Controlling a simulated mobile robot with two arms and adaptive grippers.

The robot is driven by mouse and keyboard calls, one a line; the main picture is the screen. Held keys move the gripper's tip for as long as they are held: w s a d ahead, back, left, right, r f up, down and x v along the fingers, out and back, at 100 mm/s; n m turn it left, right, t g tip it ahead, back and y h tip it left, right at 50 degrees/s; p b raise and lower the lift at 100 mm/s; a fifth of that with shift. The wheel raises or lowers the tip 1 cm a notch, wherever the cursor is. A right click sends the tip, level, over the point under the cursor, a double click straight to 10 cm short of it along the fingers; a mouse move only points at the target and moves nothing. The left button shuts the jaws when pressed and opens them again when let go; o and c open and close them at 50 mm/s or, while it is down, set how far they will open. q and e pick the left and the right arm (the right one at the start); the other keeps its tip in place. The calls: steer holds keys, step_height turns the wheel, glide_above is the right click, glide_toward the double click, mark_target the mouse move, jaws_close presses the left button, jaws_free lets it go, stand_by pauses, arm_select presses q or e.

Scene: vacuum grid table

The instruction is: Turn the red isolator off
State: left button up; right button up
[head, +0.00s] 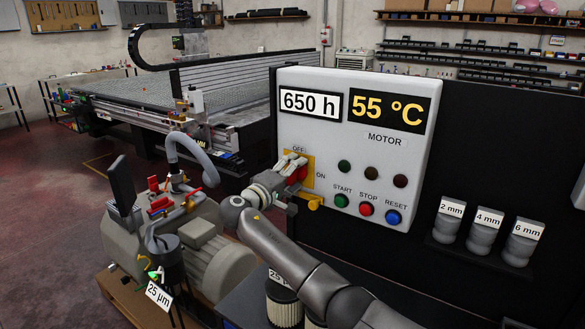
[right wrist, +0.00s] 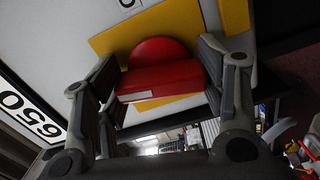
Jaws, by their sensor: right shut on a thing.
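The red isolator (head: 301,173) is a rotary handle on a yellow plate on the white control panel (head: 400,120). "OFF" is printed above it and "ON" to its right. In the right wrist view the red handle (right wrist: 163,78) shows as a round knob with a raised bar, against the yellow plate (right wrist: 112,40). My right gripper (head: 290,164) is at the handle, its fingers on either side of the bar and shut on it. The fingers partly cover the handle in the head view, so I cannot tell its exact angle there. My left gripper is not in view.
Green START (head: 341,200), red STOP (head: 366,209) and blue RESET (head: 392,217) buttons sit low on the panel, close right of my gripper. A yellow part (head: 315,202) projects under the isolator. A grey pump (head: 215,255) stands at lower left.

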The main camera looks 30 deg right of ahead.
steer(key=shift+n+p, duration=0.7)
steer(key=shift+n, duration=0.4)
steer(key=o, duration=1)
steer(key=v, duration=1.2)
steer(key=shift+f, duration=0.1)
